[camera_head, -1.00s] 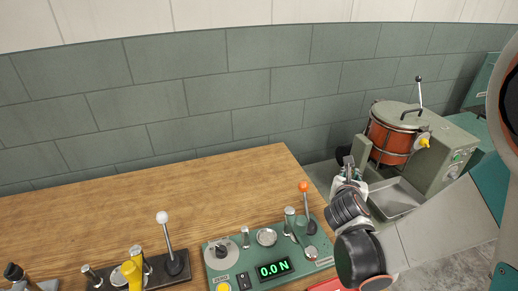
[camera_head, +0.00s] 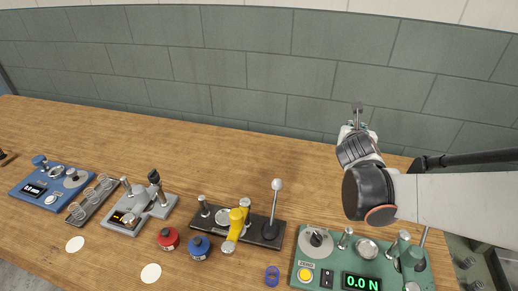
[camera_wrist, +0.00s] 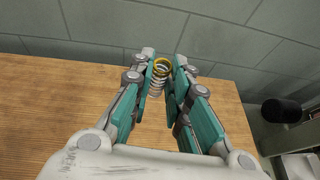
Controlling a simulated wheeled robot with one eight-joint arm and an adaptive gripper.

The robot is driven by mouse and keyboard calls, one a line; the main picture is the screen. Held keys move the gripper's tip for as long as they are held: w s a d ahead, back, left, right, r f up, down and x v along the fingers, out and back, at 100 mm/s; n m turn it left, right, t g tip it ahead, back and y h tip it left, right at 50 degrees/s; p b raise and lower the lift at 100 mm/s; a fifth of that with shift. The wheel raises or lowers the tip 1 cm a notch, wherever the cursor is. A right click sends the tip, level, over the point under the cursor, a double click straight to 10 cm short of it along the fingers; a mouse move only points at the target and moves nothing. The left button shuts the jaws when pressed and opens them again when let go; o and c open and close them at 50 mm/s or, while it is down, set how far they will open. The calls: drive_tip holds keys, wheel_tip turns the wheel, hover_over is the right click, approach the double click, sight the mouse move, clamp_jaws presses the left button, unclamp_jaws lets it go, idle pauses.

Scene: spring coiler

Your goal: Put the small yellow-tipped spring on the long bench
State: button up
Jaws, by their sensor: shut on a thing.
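In the wrist view, a small silver coil spring with a yellow top ring (camera_wrist: 160,72) sits between the fingertips of my gripper (camera_wrist: 162,85). My gripper is shut on it, and the spring stands roughly upright. In the head view my gripper (camera_head: 357,120) is at the right, above the back of the long wooden bench (camera_head: 150,125). The spring is too small to make out clearly there. In the wrist view the bench top (camera_wrist: 50,110) lies below and to the left of the fingers.
A green force tester (camera_head: 362,262) reading 0.0 N stands at the front right. A black lever device (camera_head: 240,228), red puck (camera_head: 168,238), blue puck (camera_head: 199,248), grey gauge (camera_head: 142,210) and blue instrument (camera_head: 50,185) line the front. The bench's back strip is clear before the tiled wall.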

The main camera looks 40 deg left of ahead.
drive_tip(key=r+n+y, duration=0.1)
drive_tip(key=r, duration=0.1)
hover_over(318, 183)
drive_tip(key=shift+g, duration=0.3)
wheel_tip(318, 183, down, 21)
drive_tip(key=b, duration=0.8)
drive_tip(key=shift+a+r, duration=0.15)
drive_tip(key=shift+r, duration=0.15)
drive_tip(key=o, duration=0.8)
drive_tip(key=shift+o, duration=0.2)
drive_tip(key=p+v, duration=0.3)
drive_tip(key=v, duration=0.9)
drive_tip(key=shift+p, duration=0.4)
